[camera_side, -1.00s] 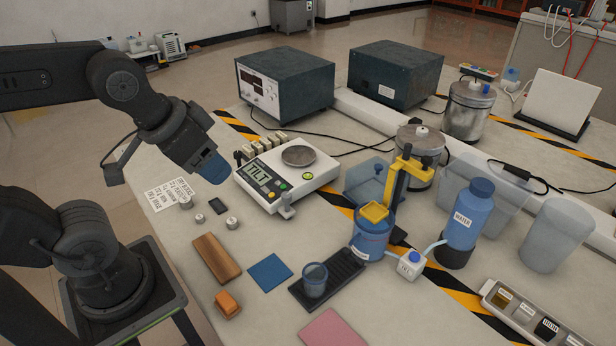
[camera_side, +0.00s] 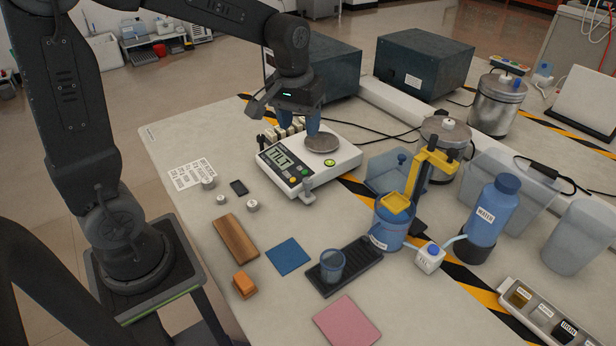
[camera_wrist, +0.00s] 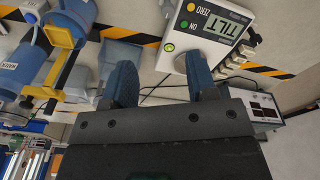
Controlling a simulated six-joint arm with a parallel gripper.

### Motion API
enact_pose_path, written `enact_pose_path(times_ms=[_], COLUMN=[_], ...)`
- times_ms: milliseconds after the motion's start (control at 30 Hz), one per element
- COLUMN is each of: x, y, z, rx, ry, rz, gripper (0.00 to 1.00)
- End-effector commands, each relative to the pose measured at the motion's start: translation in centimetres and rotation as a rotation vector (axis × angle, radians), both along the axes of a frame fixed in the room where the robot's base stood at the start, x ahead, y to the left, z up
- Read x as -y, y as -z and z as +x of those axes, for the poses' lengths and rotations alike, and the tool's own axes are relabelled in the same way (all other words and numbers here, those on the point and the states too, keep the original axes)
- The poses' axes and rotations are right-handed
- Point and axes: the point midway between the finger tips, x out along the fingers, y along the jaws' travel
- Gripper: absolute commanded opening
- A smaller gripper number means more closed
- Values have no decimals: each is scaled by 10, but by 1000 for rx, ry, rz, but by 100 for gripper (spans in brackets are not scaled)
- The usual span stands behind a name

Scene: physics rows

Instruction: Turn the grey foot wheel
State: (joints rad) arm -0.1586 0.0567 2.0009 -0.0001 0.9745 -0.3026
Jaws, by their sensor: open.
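The white scale (camera_side: 345,160) stands on the bench with TILT on its display (camera_side: 280,157). The grey foot wheel (camera_side: 308,191) sticks out at its front right corner. My gripper (camera_side: 291,126) is open, its blue fingers pointing down above the back of the scale, near the round pan (camera_side: 322,142). It is apart from the wheel and holds nothing visible. I cannot clearly make out the wheel there.
Several pale blocks (camera_side: 283,130) stand behind the scale. Dark instrument boxes (camera_side: 425,65) stand farther back. A blue pot (camera_side: 392,228) with a yellow-topped stand (camera_side: 432,160) is to the right. Small metal weights (camera_side: 208,183) lie left of the scale. The bench before the wheel is clear.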

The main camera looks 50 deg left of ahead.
Motion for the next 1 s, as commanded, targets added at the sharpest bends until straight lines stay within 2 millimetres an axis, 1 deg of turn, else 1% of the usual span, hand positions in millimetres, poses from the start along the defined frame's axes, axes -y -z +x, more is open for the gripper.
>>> enact_pose_path(times_ms=[33, 100, 200, 300, 467, 567, 800, 1000], x=[-7, -14, -21, -24, -24, -24, -24, -24], y=[13, 25, 38, 45, 57, 73, 123, 159], z=[11, 22, 33, 37, 38, 37, 37, 37], rx=[-34, -65, -92, -106, -110, -112, -114, -111], ry=[-34, -71, -108, -127, -131, -130, -129, -128], rz=[-8, -15, -21, -24, -24, -25, -25, -24], gripper=[53, 53, 53, 53, 53, 53, 53, 53])
